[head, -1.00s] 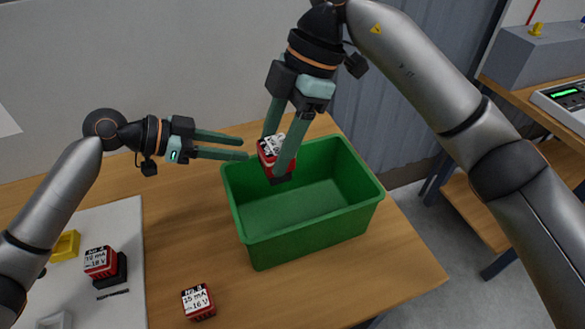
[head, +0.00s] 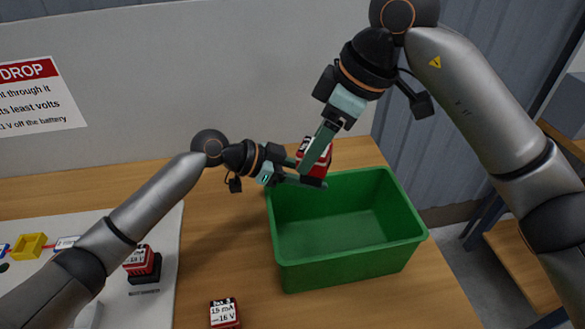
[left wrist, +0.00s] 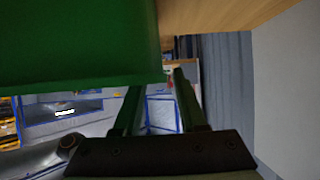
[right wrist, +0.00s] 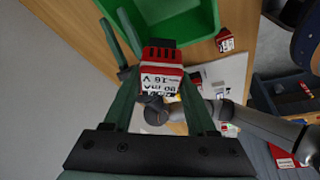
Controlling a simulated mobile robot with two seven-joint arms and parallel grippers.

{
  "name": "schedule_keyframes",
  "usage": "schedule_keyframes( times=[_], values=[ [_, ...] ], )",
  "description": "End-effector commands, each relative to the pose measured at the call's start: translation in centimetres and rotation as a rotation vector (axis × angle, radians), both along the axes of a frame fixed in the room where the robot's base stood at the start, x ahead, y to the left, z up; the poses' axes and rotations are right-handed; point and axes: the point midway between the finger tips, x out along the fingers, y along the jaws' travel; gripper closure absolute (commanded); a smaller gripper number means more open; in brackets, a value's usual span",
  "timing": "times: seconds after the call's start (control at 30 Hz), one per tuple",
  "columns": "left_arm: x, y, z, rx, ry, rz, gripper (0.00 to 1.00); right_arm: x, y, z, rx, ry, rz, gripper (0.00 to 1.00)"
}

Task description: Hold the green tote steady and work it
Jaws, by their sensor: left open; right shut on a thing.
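The green tote (head: 345,265) stands upright on the wooden table, its open top facing up. No contents show in the visible part of its inside. My right gripper (head: 318,158) is shut on a red block with a dark base (head: 322,163), held above the tote's back left corner. The block's white label shows in the right wrist view (right wrist: 161,80). My left gripper (head: 318,172) is open at the tote's back left rim, close to the held block. In the left wrist view its fingers (left wrist: 157,90) stand apart near the tote's wall (left wrist: 80,45); whether they touch it I cannot tell.
Another red labelled block (head: 224,313) lies on the table in front of the tote. A white board (head: 165,235) at left carries a red block on a dark base (head: 143,263) and a yellow piece (head: 28,246). A sign (head: 35,95) hangs on the wall.

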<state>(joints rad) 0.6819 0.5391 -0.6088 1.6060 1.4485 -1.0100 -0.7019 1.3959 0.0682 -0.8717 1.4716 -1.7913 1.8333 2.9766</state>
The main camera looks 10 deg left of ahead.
Motion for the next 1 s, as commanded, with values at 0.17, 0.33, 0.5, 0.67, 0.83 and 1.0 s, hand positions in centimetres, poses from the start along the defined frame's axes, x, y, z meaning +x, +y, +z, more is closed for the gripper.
schedule_keyframes(
  times=[0.17, 0.33, 0.5, 0.67, 0.83, 1.0],
  values=[
    [0.9, -2.3, -1.3, -0.001, 0.001, 0.000, 0.59, 0.0, 0.0, 0.0, 0.001, -0.001, 0.001, 1.00],
    [1.4, -3.3, -1.9, -0.001, 0.000, 0.000, 0.59, 0.0, 0.0, 0.0, 0.001, -0.001, 0.001, 1.00],
    [1.5, -3.5, -2.1, 0.001, -0.001, 0.000, 0.59, 0.0, 0.0, 0.0, 0.001, -0.001, 0.001, 1.00],
    [1.5, -3.5, -2.1, 0.001, -0.001, 0.000, 0.59, 0.0, 0.0, 0.0, 0.001, -0.001, 0.001, 1.00],
    [1.5, -3.5, -2.1, 0.000, 0.000, 0.001, 0.78, 0.0, 0.0, 0.0, 0.001, -0.001, 0.001, 1.00],
    [1.5, -3.5, -2.1, 0.000, 0.000, 0.001, 0.97, 0.0, 0.0, 0.0, 0.001, -0.001, 0.001, 1.00]
  ],
)
